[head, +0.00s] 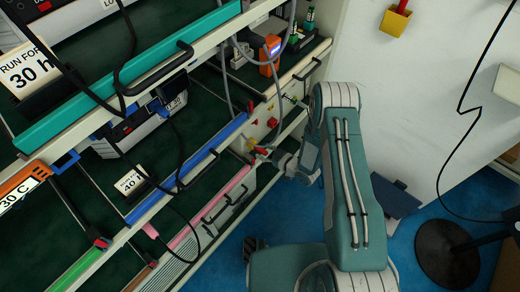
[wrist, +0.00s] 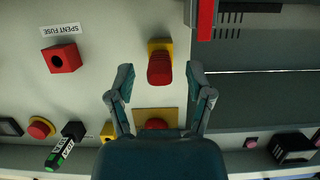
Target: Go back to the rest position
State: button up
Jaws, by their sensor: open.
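My gripper (wrist: 160,72) is open in the wrist view, its two fingers spread to either side of a red switch-like knob (wrist: 160,68) on a yellow plate. A gap shows on both sides of the knob; I cannot tell how far in front of it the fingertips are. In the head view my gripper (head: 264,154) is small, at the end of my arm, close to the rack's front panel. A second red part (wrist: 155,124) on a yellow plate is partly hidden behind my gripper's body.
A red socket box (wrist: 62,57) sits under an upside-down "SPENT FUSE" label. A red button (wrist: 40,128) and a green-and-black part (wrist: 60,150) are nearby. Rack shelves (head: 130,110) fill the left. A black stand base (head: 447,254) is on the blue floor (head: 415,215) at right.

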jog(key=v, duration=0.9)
